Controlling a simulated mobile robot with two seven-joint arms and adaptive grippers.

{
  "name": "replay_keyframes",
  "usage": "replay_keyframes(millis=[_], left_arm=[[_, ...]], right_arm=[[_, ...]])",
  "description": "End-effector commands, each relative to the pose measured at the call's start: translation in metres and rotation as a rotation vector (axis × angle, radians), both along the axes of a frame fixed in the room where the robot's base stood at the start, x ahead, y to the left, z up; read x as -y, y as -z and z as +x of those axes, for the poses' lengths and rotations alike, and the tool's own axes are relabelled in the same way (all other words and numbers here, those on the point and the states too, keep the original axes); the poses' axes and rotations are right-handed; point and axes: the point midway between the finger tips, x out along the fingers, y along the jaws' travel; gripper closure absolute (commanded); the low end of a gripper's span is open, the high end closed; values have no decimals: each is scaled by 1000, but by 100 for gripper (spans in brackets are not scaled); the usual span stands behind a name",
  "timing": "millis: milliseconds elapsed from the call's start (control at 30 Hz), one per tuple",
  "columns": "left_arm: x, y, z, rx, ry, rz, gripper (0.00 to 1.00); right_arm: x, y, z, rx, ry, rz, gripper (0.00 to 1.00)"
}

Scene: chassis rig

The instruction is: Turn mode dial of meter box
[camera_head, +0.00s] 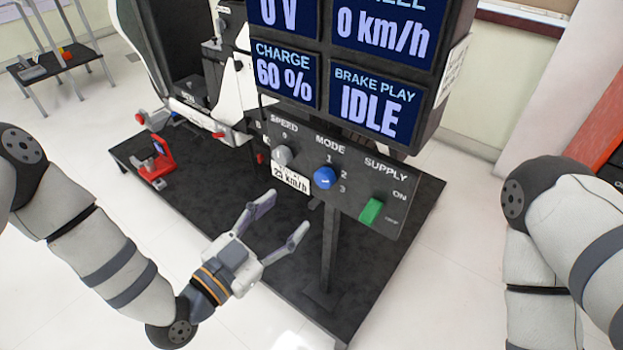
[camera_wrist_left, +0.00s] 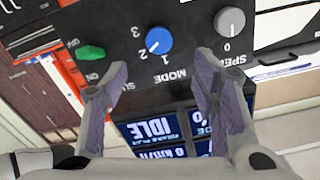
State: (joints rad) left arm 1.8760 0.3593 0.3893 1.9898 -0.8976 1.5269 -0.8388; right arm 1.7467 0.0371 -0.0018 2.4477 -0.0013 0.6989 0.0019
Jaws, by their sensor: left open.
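The meter box (camera_head: 345,195) is a dark panel on a post, with a grey speed knob, a blue mode dial and a green supply switch. The blue mode dial (camera_head: 325,178) sits in the middle, with positions 1, 2 and 3 printed around it. My left gripper (camera_head: 287,217) is open and empty, below and left of the dial. In the left wrist view the panel appears upside down; the mode dial (camera_wrist_left: 159,40) lies ahead, between the lines of the two open fingers (camera_wrist_left: 160,80), apart from them. My right gripper is out of view; only its arm shows at the right.
The grey speed knob (camera_head: 283,155) and green supply switch (camera_head: 371,211) flank the dial. A white 25 km/h label (camera_head: 290,178) hangs under the speed knob. Display screens (camera_head: 350,60) stand above, reading 60 % and IDLE. A red clamp-like part (camera_head: 156,164) is on the dark platform (camera_head: 225,190).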

Motion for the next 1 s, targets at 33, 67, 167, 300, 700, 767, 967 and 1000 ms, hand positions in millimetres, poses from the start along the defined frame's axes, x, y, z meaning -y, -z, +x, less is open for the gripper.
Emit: replay_keyframes(millis=[33, 67, 167, 300, 700, 767, 967, 1000], left_arm=[[6, -1, 8, 2, 1, 0, 46], [10, -1, 14, 3, 1, -1, 46], [26, -1, 36, 1, 0, -1, 46], [46, 1, 63, -2, 0, 0, 46], [65, -1, 88, -7, 1, 0, 46], [65, -1, 88, -7, 1, 0, 46], [65, -1, 88, -6, 1, 1, 82], [65, -1, 88, -7, 0, 1, 92]], right_arm=[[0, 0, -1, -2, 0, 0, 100], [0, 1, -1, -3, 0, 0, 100], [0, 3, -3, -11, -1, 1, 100], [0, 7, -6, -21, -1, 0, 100], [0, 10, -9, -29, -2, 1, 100], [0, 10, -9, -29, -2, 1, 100], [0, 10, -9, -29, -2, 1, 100], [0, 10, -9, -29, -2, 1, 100]])
